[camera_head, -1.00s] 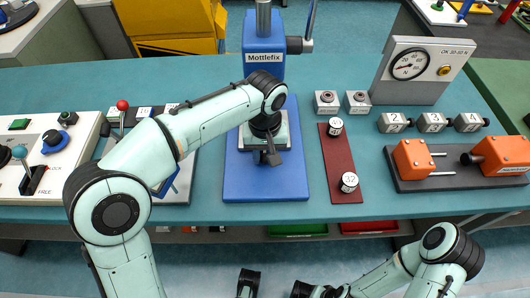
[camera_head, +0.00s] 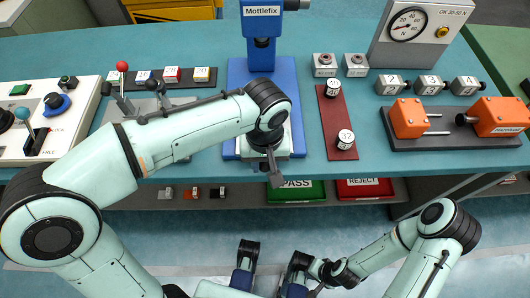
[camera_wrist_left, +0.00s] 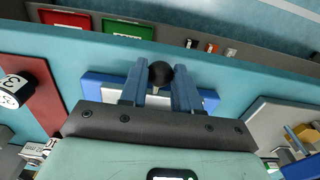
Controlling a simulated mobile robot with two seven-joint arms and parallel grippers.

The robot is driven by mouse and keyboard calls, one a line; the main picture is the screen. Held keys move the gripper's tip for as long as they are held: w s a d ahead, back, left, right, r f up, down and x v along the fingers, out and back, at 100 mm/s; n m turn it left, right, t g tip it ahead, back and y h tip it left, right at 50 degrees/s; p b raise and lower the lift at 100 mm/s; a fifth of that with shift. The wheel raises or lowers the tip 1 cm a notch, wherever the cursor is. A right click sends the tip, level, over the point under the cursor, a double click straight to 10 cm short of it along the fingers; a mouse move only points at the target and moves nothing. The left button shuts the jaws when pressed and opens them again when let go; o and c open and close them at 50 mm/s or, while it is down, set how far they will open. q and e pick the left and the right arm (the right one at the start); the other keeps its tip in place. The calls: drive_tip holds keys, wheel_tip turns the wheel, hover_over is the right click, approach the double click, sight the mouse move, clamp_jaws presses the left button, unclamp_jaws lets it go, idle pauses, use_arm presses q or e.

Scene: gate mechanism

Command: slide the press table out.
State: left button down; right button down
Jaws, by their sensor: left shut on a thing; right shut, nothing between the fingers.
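The blue press marked Mottlefix (camera_head: 262,18) stands on a blue base plate (camera_head: 238,80) at the bench front. Its pale press table (camera_head: 289,147) lies at the front end of the base, partly hidden by my left wrist. My left gripper (camera_head: 272,168) points down at the table's front edge. In the left wrist view, its blue fingers are shut around a dark round knob (camera_wrist_left: 160,73) in front of the pale table. My right arm is folded low at the right, and its shut gripper (camera_head: 315,288) is small and partly hidden at the bottom.
A red strip (camera_head: 329,110) with two labelled cylinders lies right of the base. Orange blocks (camera_head: 409,118) stand further right. A control panel (camera_head: 85,98) is at the left. PASS (camera_head: 296,192) and REJECT (camera_head: 364,188) bins sit below the bench edge. The floor in front is open.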

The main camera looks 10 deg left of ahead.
use_arm(q)
drive_tip(key=shift+s, duration=0.2)
use_arm(e)
drive_tip(key=shift+w, duration=0.1)
use_arm(q)
drive_tip(key=c, duration=0.8)
unclamp_jaws()
drive_tip(key=shift+d, duration=0.1)
wheel_tip(320, 180, up, 13)
drive_tip(key=p, duration=0.3)
drive_tip(key=shift+r+p, duration=0.2)
drive_tip(key=shift+p, duration=0.2)
use_arm(e)
drive_tip(key=r, duration=0.1)
drive_tip(key=s+r, duration=0.1)
drive_tip(key=r, duration=0.1)
drive_tip(key=shift+s+g, duration=0.25)
drive_tip(key=shift+g, duration=0.05)
